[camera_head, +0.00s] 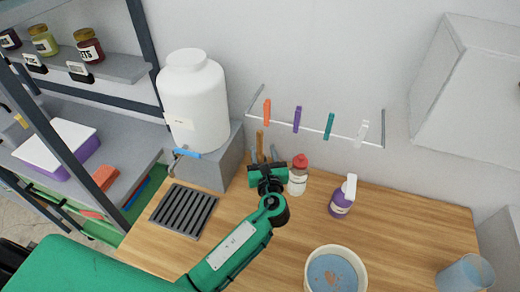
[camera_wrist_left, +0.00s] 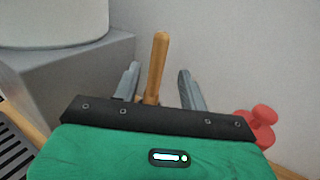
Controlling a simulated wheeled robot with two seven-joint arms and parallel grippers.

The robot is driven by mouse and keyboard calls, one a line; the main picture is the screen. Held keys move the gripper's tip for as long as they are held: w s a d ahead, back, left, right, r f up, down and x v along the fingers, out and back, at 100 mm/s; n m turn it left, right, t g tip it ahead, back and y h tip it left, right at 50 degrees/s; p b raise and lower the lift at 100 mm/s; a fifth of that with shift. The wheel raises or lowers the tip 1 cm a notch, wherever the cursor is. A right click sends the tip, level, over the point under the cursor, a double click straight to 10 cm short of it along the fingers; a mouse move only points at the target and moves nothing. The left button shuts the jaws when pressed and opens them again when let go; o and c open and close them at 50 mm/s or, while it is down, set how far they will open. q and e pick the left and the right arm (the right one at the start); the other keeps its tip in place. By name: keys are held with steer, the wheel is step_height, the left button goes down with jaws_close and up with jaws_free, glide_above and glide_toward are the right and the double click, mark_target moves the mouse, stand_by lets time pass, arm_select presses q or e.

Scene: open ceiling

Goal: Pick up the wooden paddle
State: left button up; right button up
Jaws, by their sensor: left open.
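The wooden paddle shows as an upright light-brown handle (camera_wrist_left: 157,66) in the left wrist view, standing between the two fingers of my left gripper (camera_wrist_left: 157,84). The fingers are open, one on each side of the handle, and I see a gap on both sides. The paddle's lower part is hidden behind the gripper body. In the head view the top of the paddle (camera_head: 260,142) shows just beyond my left gripper (camera_head: 264,158), near the back wall. My right gripper is not in view.
A white tank (camera_head: 195,105) stands on a grey block (camera_head: 222,165) left of the gripper. A red-capped bottle (camera_head: 298,176) is close on the right, with a purple spray bottle (camera_head: 342,197) farther right. A wall rack with coloured clips (camera_head: 297,120) hangs above. A bucket (camera_head: 335,250) stands in front.

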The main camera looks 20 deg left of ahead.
mark_target(260, 142)
arm_select(q)
steer(key=shift+w+a, duration=0.15)
steer(key=shift+w, duration=0.25)
steer(key=shift+w+a+r+p, duration=0.3)
steer(key=shift+w+a+p, duration=0.05)
steer(key=shift+w+p, duration=0.2)
steer(key=p+x, duration=0.1)
steer(key=x, duration=0.2)
steer(key=shift+w+a+f, duration=0.1)
steer(key=shift+a+f, duration=0.05)
steer(key=shift+w+a+f, duration=0.1)
steer(key=shift+w, duration=0.15)
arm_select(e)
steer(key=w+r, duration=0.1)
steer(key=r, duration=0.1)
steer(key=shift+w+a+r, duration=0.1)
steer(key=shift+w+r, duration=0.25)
arm_select(q)
steer(key=shift+c, duration=0.2)
jaws_close()
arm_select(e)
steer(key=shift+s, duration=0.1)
